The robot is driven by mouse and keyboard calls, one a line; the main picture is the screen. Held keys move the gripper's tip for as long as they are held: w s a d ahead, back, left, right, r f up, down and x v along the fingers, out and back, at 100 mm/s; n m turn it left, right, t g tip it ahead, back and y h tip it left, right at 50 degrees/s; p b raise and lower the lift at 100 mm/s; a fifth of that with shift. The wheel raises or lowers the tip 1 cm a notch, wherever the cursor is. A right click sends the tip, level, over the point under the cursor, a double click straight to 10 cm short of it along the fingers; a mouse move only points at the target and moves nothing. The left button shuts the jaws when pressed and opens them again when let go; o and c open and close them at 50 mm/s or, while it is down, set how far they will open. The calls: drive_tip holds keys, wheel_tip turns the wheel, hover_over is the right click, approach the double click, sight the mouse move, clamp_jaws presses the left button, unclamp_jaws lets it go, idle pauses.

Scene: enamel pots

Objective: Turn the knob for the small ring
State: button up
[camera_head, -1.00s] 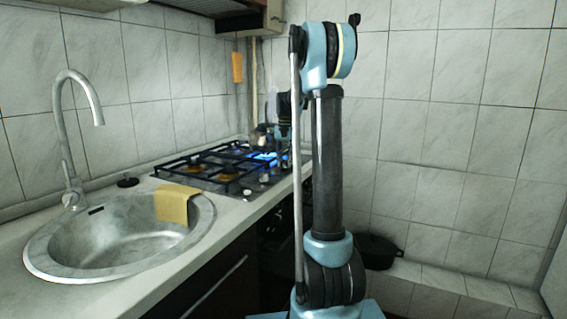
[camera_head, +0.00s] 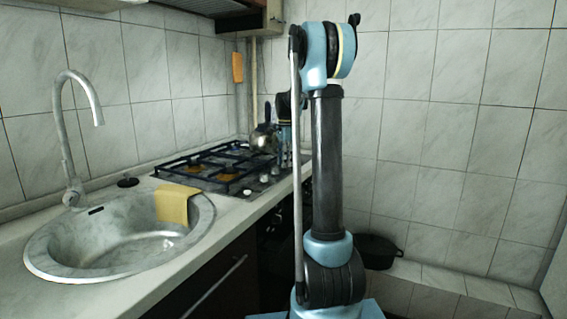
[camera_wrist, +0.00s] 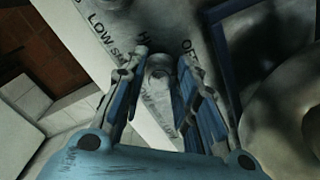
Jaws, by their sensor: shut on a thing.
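The hob (camera_head: 215,172) sits in the counter, with several light knobs along its front edge in the head view. In the wrist view a round metal knob (camera_wrist: 159,68) stands between my fingertips on the control panel (camera_wrist: 105,12), beside printed words including LOW, HI and OFF. My gripper (camera_wrist: 154,80) is shut on this knob, one finger on each side. In the head view my gripper is at the hob's right front, partly hidden by my arm. I cannot tell from the markings which ring this knob serves.
A metal kettle (camera_head: 264,139) stands on the hob's back right. The sink (camera_head: 120,243), faucet (camera_head: 72,150) and yellow cloth (camera_head: 176,205) are at the left. A black pot (camera_head: 377,252) stands low at the right. The tiled wall is close behind my arm.

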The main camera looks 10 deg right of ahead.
drive_tip(key=shift+w+a+m, duration=0.1)
drive_tip(key=shift+w+m, duration=0.1)
drive_tip(key=shift+m, duration=0.4)
drive_tip(key=o, duration=1.1)
drive_tip(key=shift+s, duration=0.1)
drive_tip(key=shift+r, duration=0.3)
wheel_tip(320, 180, up, 11)
drive_tip(key=shift+r, duration=0.15)
